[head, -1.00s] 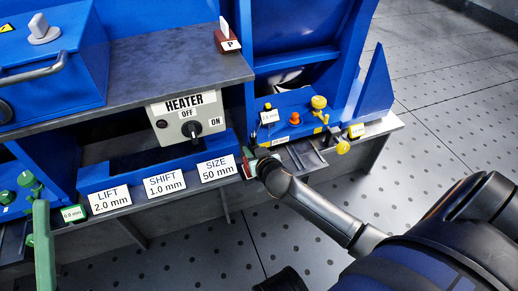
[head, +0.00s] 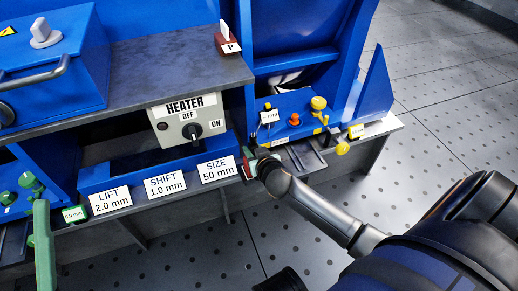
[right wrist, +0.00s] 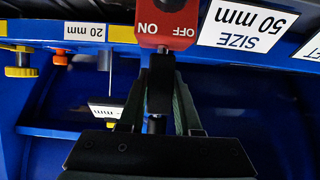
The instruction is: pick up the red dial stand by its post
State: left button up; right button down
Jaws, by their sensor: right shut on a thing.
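The red dial stand (right wrist: 166,25) shows in the right wrist view as a red block marked ON and OFF, with a dark post (right wrist: 160,80) in front of it. My right gripper (right wrist: 160,72) is shut on this post. In the head view my right gripper (head: 262,165) is at the ledge's front edge, right of the SIZE label, and hides most of the stand. A sliver of red (head: 246,166) shows beside it. I cannot tell whether the base is touching the ledge. My left gripper is not in view.
The SIZE label (head: 217,169) and blue ledge trough (head: 150,168) are close left. Rails (head: 305,156) and a blue fixture with yellow knobs (head: 318,103) are right. The heater box (head: 188,120) is above. A green lever (head: 44,245) stands far left. Floor at right is open.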

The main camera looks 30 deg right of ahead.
jog(key=shift+w+r+p, duration=0.1)
jog(key=shift+r+p, duration=0.6)
jog(key=shift+r, duration=0.3)
jog(key=shift+s+a+p, duration=0.2)
jog(key=shift+s+p, duration=0.05)
jog(key=shift+s, duration=0.6)
jog(key=shift+s+a+p, duration=0.2)
jog(key=shift+s+a, duration=0.05)
jog(key=shift+s, duration=0.6)
jog(key=shift+s+a+p, duration=0.2)
jog(key=shift+s+p, duration=0.05)
jog(key=shift+s, duration=0.6)
jog(key=shift+s+a, duration=0.15)
jog(key=shift+s, duration=0.55)
jog(key=shift+s+a, duration=0.15)
jog(key=shift+s, duration=0.5)
jog(key=shift+p, duration=0.3)
jog(key=s+r+p, duration=0.2)
jog(key=s+a+r+p, duration=0.1)
jog(key=s+r+p, duration=0.1)
jog(key=shift+f, duration=0.1)
